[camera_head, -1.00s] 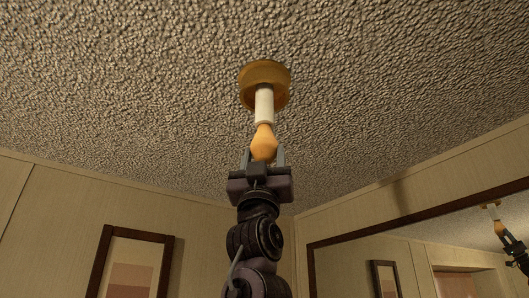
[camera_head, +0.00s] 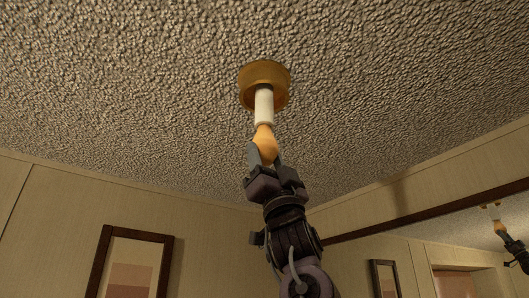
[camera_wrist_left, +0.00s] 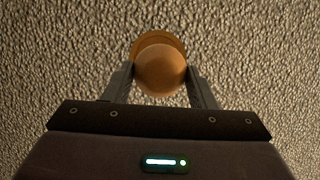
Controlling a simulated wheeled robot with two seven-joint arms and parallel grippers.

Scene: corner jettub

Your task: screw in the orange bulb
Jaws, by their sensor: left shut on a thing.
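The orange bulb (camera_head: 264,143) is upright, its narrow end against the lower end of the white socket (camera_head: 264,104), which hangs from a round brass ceiling base (camera_head: 264,84). I cannot tell how deep the bulb sits. My left gripper (camera_head: 265,154) comes from below and is shut on the bulb, one finger on each side. In the left wrist view, the bulb (camera_wrist_left: 160,70) is seen end-on between the fingertips of my left gripper (camera_wrist_left: 161,76), covering most of the brass base (camera_wrist_left: 150,40) behind it. My right gripper is not in view.
The textured ceiling (camera_head: 120,90) is clear around the fixture. A wall mirror (camera_head: 430,240) at lower right reflects the fixture and my arm. A framed picture (camera_head: 130,265) hangs on the wall at lower left.

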